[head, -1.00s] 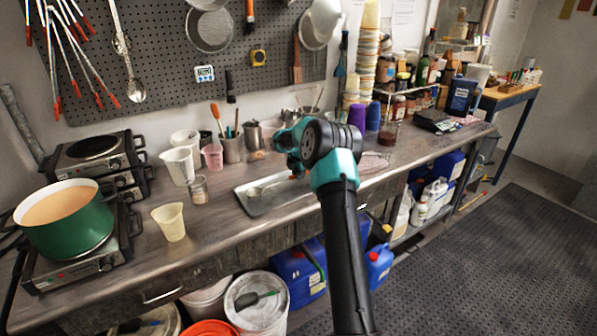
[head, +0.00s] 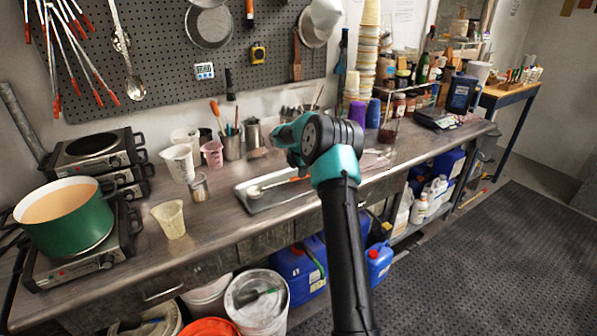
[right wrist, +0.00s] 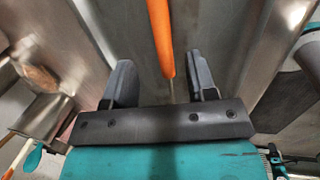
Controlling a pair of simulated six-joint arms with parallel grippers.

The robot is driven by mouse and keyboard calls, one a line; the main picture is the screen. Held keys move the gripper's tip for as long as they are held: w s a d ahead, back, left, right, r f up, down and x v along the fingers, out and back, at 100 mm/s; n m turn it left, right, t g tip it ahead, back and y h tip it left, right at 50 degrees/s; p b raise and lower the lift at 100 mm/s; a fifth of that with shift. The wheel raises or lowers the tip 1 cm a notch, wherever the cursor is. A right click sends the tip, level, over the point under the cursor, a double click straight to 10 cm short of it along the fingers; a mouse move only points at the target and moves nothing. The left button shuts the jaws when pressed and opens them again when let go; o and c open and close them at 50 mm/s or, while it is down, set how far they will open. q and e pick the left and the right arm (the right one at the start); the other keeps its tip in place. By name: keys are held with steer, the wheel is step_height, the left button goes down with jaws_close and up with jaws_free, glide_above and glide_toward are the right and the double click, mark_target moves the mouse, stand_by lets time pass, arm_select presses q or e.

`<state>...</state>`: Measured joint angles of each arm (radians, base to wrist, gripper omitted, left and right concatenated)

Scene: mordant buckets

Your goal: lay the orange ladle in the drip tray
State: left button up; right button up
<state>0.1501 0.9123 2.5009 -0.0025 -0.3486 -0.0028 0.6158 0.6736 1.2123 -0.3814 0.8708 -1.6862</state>
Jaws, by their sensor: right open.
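The orange ladle lies in the drip tray (head: 272,205) in the head view. Its pale bowl (head: 255,191) is towards the tray's left end and its orange handle (head: 299,180) runs right, partly hidden by my right arm. My right gripper (head: 291,160) is above the tray, its fingertips mostly hidden in the head view. In the right wrist view my right gripper (right wrist: 161,80) is open, its fingers apart on either side of the orange handle (right wrist: 160,35), with gaps on both sides. My left gripper is not in view.
Left of the tray stand a glass jar (head: 199,187), a cream cup (head: 170,219) and a white beaker (head: 178,163). A green pot (head: 78,232) sits on a hotplate at far left. A utensil pot (head: 231,147) stands behind the tray. Open bench lies between cup and tray.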

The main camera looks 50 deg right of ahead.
steer(key=v, duration=1.6)
steer(key=shift+r, duration=0.2)
